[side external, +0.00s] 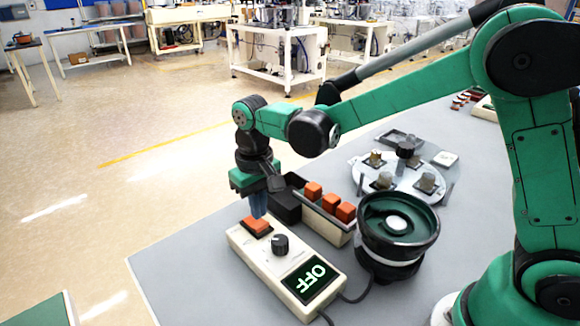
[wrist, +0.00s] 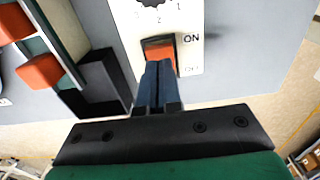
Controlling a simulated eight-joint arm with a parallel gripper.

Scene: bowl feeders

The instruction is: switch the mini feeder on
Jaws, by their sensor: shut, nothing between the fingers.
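The mini feeder's cream control box (side external: 268,262) lies on the grey table, with an orange rocker switch (side external: 257,225), a black knob (side external: 280,244) and a display (side external: 309,277) reading OFF. The bowl feeder (side external: 398,228), dark with a green inside, stands right of the box, with a cable between them. My gripper (side external: 258,212) is shut and empty, its blue fingertips pointing down at the switch. In the wrist view the fingertips (wrist: 156,68) overlap the near edge of the switch (wrist: 160,47), beside the ON and OFF marks. I cannot tell whether they touch it.
A tray of orange blocks (side external: 328,213) and a black bin (side external: 286,204) stand just behind the control box. A round plate with several fixtures (side external: 400,172) lies farther back. The table front left of the box is clear.

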